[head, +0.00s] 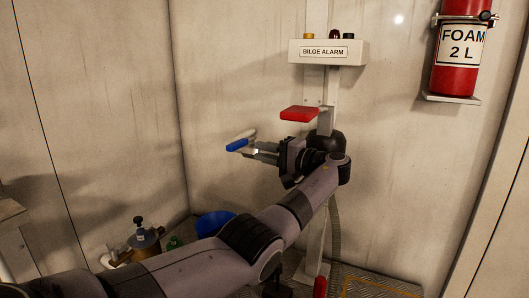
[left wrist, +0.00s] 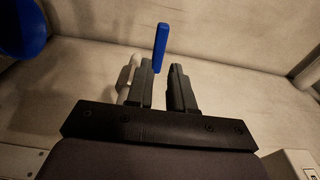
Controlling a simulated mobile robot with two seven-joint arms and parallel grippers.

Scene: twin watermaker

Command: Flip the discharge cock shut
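A blue lever handle (head: 237,145) on a pale fitting stands out in front of the back wall in the head view; no label shows whether it is the discharge cock. My left gripper (head: 264,152) is just right of it, fingers pointing at it. In the left wrist view the blue handle (left wrist: 161,48) stands upright at the fingertips, close to the left finger, with a gap to the right one. The left gripper (left wrist: 164,66) is open; contact cannot be told. A red lever handle (head: 300,114) sits above the gripper on the post. My right gripper is not in view.
A bilge alarm box (head: 328,52) is on the post above the red handle. A foam extinguisher (head: 461,50) hangs at the upper right. A blue bowl (head: 214,222) and a brown container (head: 143,240) stand low at the left. The wall left of the lever is clear.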

